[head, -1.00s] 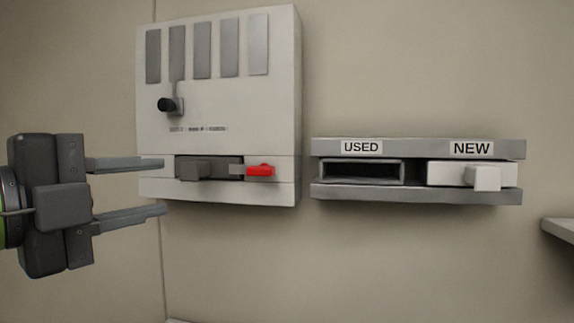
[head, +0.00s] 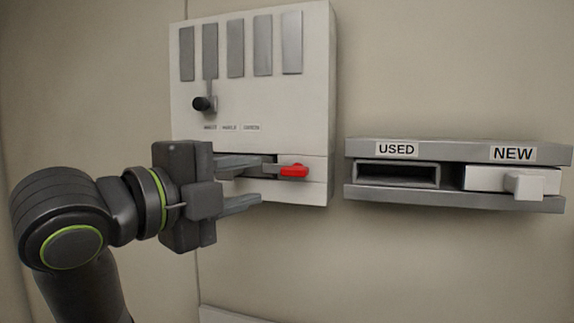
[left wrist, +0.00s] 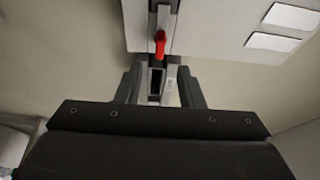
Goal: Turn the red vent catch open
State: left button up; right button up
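The red vent catch (head: 293,170) lies horizontally at the right end of the dark slot in the lower part of the white wall panel (head: 250,95). In the left wrist view the red catch (left wrist: 160,44) shows beyond the fingertips, roughly centred between them. My left gripper (head: 260,180) is open and empty, in front of the slot and left of the catch in the head view, apart from the catch. Its upper finger hides much of the slot and the grey block seen there earlier. My right gripper is not in view.
A black knob (head: 203,104) sits on the panel above the slot. To the right, a grey wall rack (head: 450,147) has an empty USED opening (head: 397,175) and a NEW slot holding a white block with a handle (head: 523,186). The wall between panel and rack is bare.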

aim_at(289, 173)
pick_arm(q)
jog(key=p+x, duration=0.2)
jog(key=x, duration=0.5)
jog(key=shift+w+d+r+p, duration=0.1)
jog(key=shift+d+p, duration=0.1)
jog(key=shift+p, duration=0.15)
jog(key=shift+w+d, duration=0.4)
jog(key=shift+w, duration=0.1)
jog(key=shift+c, duration=0.2)
grip_shut()
